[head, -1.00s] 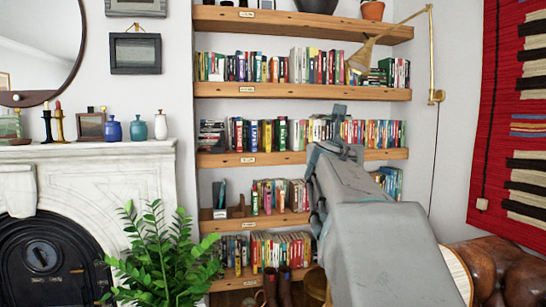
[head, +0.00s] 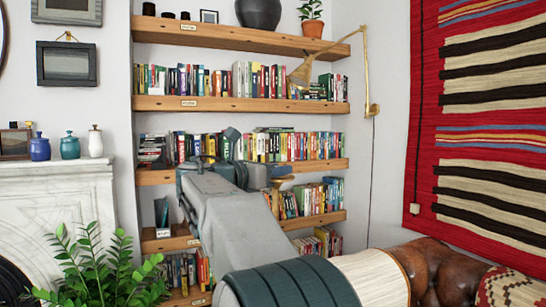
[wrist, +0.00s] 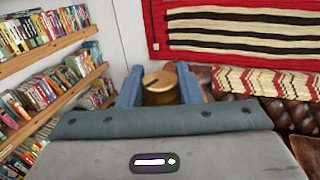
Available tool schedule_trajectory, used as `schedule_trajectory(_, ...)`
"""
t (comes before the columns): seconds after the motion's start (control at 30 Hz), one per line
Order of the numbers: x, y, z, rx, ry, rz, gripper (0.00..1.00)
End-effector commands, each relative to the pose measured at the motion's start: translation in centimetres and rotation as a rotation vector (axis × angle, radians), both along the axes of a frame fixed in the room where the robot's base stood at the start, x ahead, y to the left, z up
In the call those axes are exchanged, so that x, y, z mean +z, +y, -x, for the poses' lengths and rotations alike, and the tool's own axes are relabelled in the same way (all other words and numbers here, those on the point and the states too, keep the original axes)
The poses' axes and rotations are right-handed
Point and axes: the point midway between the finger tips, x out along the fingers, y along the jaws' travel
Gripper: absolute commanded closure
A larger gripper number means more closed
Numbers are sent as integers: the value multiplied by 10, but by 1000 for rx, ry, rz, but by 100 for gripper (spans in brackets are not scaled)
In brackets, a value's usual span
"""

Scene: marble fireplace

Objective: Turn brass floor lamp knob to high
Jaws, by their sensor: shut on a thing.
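In the wrist view, a round brass knob (wrist: 160,93) with a dark line across its top sits between the two blue fingers of my gripper (wrist: 160,85). The fingers are shut on its left and right sides. In the head view, my grey arm covers much of the lower middle, and a blue finger shows at its far side, beside a small brass-coloured piece (head: 286,178). The rest of the floor lamp is hidden or cannot be made out. The knob's setting cannot be read.
A brass swing-arm lamp (head: 367,65) hangs on the wall right of the bookshelves (head: 240,106). A brown leather sofa (head: 440,265) stands at the right, below a red striped rug (head: 480,120). A leafy plant (head: 95,265) and white fireplace (head: 75,195) are at the left.

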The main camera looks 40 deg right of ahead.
Motion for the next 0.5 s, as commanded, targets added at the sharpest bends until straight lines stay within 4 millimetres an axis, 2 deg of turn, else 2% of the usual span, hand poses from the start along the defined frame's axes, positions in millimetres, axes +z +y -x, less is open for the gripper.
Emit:
schedule_trajectory(0.03, 7, 1, -3, -36, 6, -2, 91)
schedule_trajectory(0.5, 9, 0, -2, -402, 5, -1, 91)
